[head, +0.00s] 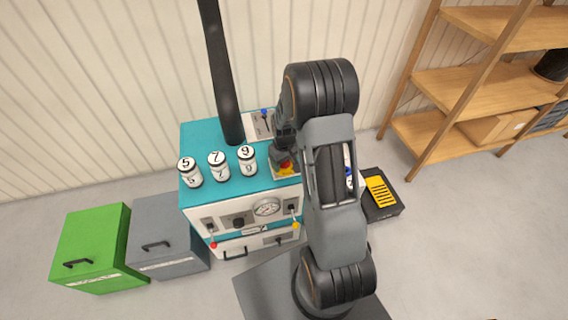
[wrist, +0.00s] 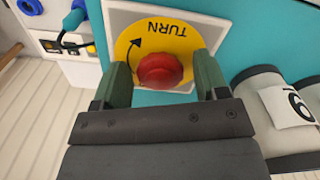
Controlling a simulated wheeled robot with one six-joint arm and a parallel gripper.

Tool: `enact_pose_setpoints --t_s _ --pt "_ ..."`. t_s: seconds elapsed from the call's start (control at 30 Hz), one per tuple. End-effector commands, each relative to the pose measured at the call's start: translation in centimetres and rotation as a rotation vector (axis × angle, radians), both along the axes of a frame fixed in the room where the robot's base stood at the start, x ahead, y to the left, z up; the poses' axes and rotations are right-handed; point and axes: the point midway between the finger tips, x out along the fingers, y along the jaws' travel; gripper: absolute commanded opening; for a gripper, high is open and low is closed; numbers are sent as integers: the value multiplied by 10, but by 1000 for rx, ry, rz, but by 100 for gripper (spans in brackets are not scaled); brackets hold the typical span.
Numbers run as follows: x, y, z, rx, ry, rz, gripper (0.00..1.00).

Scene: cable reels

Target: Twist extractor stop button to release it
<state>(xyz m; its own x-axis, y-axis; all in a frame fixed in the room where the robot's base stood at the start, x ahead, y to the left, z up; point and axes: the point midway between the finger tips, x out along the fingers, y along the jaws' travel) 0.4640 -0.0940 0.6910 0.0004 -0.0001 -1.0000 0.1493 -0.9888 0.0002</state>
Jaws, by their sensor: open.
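The stop button is a round red knob (wrist: 160,70) on a yellow disc (wrist: 176,34) marked TURN with a curved black arrow, set on a white square plate. My gripper (wrist: 163,78) is open, with one green finger on each side of the red knob in the wrist view. I cannot tell whether the fingers touch it. In the head view my gripper (head: 284,160) is over the right part of the teal machine top (head: 215,136). A small part of the yellow disc (head: 286,171) shows there beside my arm, which hides much of the plate.
Numbered cylinders, 5 (head: 190,172), 7 (head: 218,166) and 9 (head: 247,160), stand left of the button. A black pipe (head: 222,75) rises behind them. Blue connectors and a cable (wrist: 72,40) are at upper left in the wrist view. Green (head: 92,248) and grey (head: 168,236) bins stand left.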

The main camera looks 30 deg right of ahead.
Motion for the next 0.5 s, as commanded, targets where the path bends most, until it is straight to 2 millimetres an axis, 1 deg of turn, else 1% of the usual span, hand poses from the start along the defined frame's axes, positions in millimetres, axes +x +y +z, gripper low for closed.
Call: enact_pose_setpoints --t_s 0.07,0.4,0.43,0.5 --pt "0 0 0 0 0 0 67" --pt "0 0 0 0 0 0 34" --pt "0 0 0 0 0 0 32" --pt "0 0 0 0 0 -4 32"
